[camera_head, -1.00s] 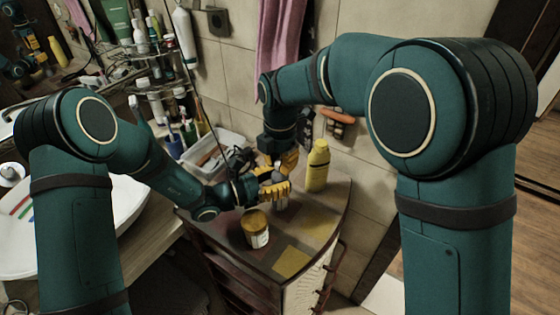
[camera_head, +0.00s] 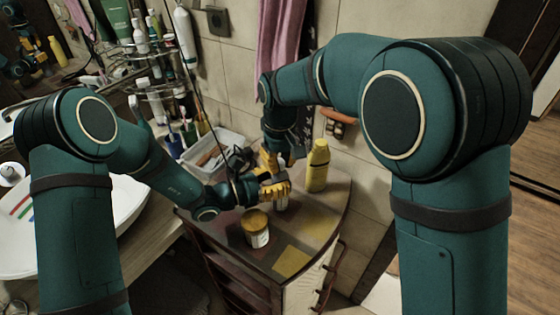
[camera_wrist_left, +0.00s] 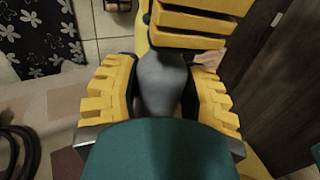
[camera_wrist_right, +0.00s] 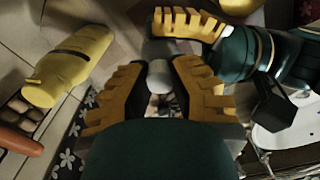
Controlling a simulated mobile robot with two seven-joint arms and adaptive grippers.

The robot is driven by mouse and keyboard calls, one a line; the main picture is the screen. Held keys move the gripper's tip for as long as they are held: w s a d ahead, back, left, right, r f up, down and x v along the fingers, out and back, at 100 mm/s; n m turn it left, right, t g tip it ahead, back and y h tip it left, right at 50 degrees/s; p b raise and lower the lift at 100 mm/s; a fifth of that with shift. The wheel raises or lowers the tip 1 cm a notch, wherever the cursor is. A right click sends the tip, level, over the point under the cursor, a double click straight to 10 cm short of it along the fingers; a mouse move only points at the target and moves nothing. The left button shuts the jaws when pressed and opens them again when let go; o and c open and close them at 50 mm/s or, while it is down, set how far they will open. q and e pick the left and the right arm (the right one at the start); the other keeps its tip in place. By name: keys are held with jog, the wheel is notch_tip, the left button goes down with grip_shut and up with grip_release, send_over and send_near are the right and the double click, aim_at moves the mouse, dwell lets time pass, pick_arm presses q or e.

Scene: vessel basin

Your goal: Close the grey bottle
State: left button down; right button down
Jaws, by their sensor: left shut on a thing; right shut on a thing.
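The grey bottle (camera_wrist_left: 162,82) is between the yellow fingers of my left gripper (camera_wrist_left: 160,95), which is shut on it. In the head view my left gripper (camera_head: 275,190) hides most of the bottle; a little grey (camera_head: 281,204) shows below the fingers. My right gripper (camera_head: 271,163) is just above and behind it. In the right wrist view my right gripper (camera_wrist_right: 160,95) is shut on a small rounded grey piece (camera_wrist_right: 160,76), seemingly the cap. The bottle's grey top (camera_wrist_right: 158,49) lies just beyond it. I cannot tell whether they touch.
A yellow bottle (camera_head: 318,166) stands close to the right of the grippers. A jar with a brownish-yellow lid (camera_head: 256,229) stands in front on the cabinet top (camera_head: 325,222). A clear bin (camera_head: 203,153) is behind left. The front right of the top is free.

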jog(key=m, duration=0.3)
jog(key=shift+m, duration=0.4)
jog(key=m, duration=0.3)
jog(key=shift+m, duration=0.4)
jog(key=m, duration=0.3)
jog(key=shift+m, duration=0.4)
jog(key=m, duration=0.3)
jog(key=shift+f+m, duration=0.1)
jog(key=shift+m, duration=0.2)
jog(key=m, duration=0.9)
jog(key=c, duration=0.9)
grip_release()
